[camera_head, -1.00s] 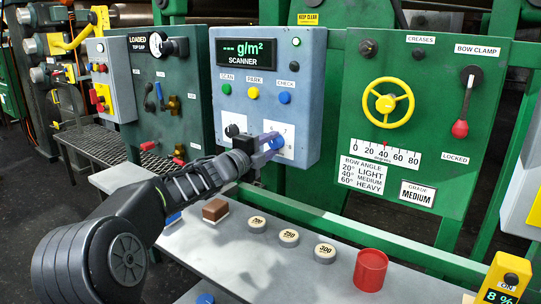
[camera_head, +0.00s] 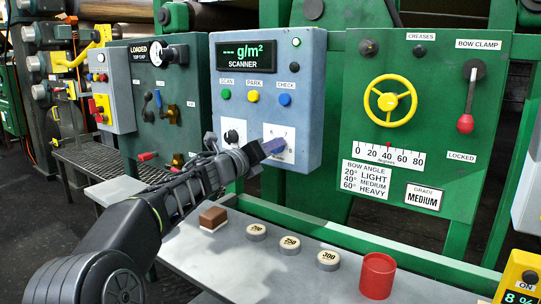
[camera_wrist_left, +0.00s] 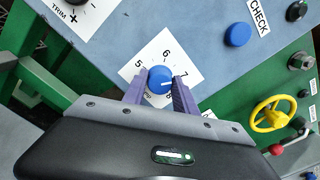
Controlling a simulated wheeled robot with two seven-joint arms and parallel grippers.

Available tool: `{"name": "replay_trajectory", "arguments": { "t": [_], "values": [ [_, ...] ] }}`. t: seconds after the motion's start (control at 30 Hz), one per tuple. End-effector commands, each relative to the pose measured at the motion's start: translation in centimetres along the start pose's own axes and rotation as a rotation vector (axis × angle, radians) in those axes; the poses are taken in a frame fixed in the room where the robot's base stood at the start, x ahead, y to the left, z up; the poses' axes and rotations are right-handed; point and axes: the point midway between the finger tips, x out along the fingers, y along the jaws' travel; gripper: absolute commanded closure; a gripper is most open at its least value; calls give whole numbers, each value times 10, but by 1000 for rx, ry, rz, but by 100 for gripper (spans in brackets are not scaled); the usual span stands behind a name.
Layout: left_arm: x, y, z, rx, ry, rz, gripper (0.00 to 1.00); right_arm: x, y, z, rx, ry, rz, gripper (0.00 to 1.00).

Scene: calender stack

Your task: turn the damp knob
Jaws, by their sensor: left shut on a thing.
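The damp knob is a round blue knob (camera_wrist_left: 160,80) with a pale pointer mark, on a white dial plate (camera_wrist_left: 177,55) with numbers 5, 6 and 7 showing. The pointer aims to the right, below the 7. My left gripper (camera_wrist_left: 159,88) is shut on the knob, one purple finger on each side. In the head view my left gripper (camera_head: 262,150) reaches the lower right of the blue-grey scanner panel (camera_head: 308,100) and hides most of the knob. The dial's lower part is hidden by my gripper. My right gripper is not in view.
A dark trim knob (camera_head: 232,136) sits left of the dial. Scan, park and check buttons are above, the check button blue (camera_head: 284,99). A green panel with a yellow wheel (camera_head: 390,101) stands to the right. Several pucks and a red cup (camera_head: 377,276) stand on the shelf below.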

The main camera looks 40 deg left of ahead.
Motion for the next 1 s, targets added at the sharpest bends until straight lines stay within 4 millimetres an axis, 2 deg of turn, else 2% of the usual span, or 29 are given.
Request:
{"name": "replay_trajectory", "arguments": {
  "t": [0.1,1.0],
  "values": [
    [0,2,-4,109,1,0,100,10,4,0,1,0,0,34],
    [1,1,-4,962,2,-1,100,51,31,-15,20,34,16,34]
  ]
}}
